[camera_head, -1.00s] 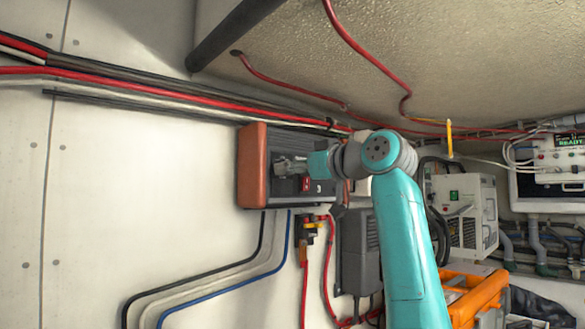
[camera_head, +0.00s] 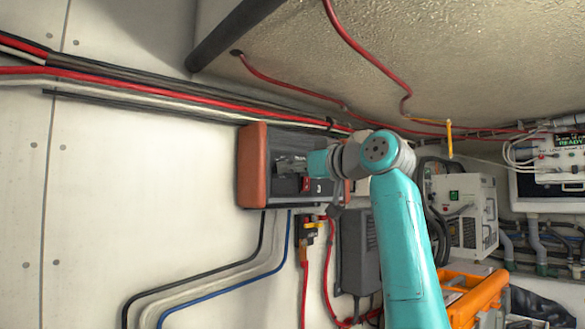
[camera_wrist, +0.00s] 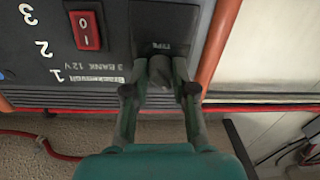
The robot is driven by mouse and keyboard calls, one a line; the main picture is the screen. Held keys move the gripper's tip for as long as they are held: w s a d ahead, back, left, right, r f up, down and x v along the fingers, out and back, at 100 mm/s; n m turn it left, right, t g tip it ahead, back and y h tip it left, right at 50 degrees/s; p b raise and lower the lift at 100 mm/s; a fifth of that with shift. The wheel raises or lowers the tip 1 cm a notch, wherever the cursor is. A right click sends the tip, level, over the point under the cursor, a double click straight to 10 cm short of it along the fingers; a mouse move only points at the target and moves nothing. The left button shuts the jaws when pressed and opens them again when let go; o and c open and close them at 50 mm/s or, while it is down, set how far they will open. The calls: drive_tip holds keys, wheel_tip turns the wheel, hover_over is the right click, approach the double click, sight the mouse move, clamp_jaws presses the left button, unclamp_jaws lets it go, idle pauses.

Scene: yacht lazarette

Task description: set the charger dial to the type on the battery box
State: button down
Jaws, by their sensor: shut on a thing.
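The charger (camera_head: 252,165) is a dark box with orange-red end caps, mounted on the white wall in the head view. The wrist view shows its dark face upside down, with a label reading "TYPE" and "3 BANK 12V" (camera_wrist: 100,72). The dial (camera_wrist: 160,68) is a small dark knob beside the TYPE label. My gripper (camera_wrist: 162,78) is shut on the dial, one finger on each side. It also shows in the head view (camera_head: 290,166), reaching the charger's face from the right. The fingers hide much of the dial, so its setting is unreadable. I cannot pick out the battery box's type label.
A red rocker switch (camera_wrist: 86,29) is on the charger's face near my gripper. Red cables (camera_head: 180,88) run above the charger. A grey box (camera_head: 357,250) hangs below right. A white unit (camera_head: 466,215) and an orange frame (camera_head: 475,298) stand farther right.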

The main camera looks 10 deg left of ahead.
drive_tip(key=m, duration=0.3)
drive_tip(key=shift+m, duration=2.4)
drive_tip(key=c, duration=0.9)
unclamp_jaws()
drive_tip(key=shift+c, duration=0.2)
drive_tip(key=v, duration=1.2)
drive_tip(key=shift+f, duration=0.2)
drive_tip(key=shift+d, duration=0.1)
